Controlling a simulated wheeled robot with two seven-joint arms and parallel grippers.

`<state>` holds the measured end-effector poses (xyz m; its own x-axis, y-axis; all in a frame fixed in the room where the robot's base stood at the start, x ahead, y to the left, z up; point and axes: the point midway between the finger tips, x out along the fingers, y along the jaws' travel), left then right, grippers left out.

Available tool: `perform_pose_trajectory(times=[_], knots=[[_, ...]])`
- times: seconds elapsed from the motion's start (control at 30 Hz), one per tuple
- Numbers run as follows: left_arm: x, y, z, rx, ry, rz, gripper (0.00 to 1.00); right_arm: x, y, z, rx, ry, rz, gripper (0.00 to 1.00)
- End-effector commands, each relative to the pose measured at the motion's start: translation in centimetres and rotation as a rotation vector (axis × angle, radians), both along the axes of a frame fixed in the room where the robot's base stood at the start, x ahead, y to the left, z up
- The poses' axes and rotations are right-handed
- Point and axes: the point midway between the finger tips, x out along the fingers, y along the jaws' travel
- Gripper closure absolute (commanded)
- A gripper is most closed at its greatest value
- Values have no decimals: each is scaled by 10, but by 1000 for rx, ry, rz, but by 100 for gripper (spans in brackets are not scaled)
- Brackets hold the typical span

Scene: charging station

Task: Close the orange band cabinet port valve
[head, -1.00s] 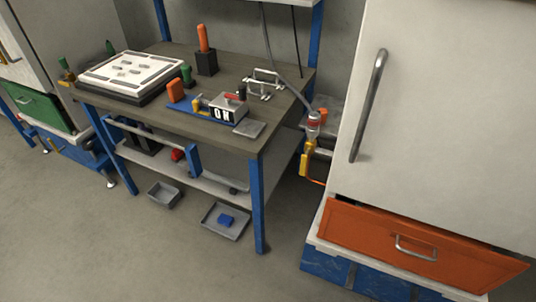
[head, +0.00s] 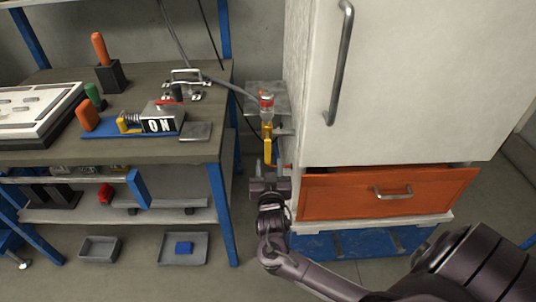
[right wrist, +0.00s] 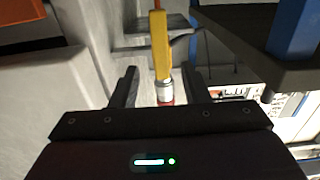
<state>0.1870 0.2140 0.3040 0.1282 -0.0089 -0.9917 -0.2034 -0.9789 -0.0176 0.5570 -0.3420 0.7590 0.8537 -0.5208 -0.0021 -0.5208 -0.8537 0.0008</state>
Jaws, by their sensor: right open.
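The orange band cabinet (head: 392,75) stands at the right with a white body and an orange drawer (head: 385,194). The port valve's yellow handle (head: 267,143) hangs on the cabinet's left side, below a red and clear hose fitting (head: 266,106). My right gripper (head: 268,170) is just below the handle. In the right wrist view the yellow handle (right wrist: 160,45) and a metal collar (right wrist: 164,90) appear between the two spread fingers of my right gripper (right wrist: 161,75). I cannot tell whether either finger touches the valve. My left gripper is out of view.
A workbench (head: 190,151) stands at the left, its blue leg (head: 226,200) close to my right gripper. A grey hose (head: 232,88) runs from above to the fitting. Grey trays (head: 198,262) lie on the floor. The gap between bench and cabinet is narrow.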

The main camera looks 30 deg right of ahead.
Motion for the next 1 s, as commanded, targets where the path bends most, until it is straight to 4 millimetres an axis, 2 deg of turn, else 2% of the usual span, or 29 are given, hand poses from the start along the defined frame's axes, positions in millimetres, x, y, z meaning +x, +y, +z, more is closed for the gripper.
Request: perform_pose_trajectory(times=[0.43, 0.6, 0.83, 0.87, 1.0], knots=[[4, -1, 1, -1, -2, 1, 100, 55, -34, 2, -1, -4, -2, 58], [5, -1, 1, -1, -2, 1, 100, 63, -39, 2, 0, -4, -3, 58], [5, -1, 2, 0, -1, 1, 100, 64, -40, 2, 1, -3, -2, 58], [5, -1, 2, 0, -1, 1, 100, 64, -40, 2, 1, -3, -2, 60], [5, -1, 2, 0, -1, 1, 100, 64, -39, 2, 1, -3, -2, 78]])
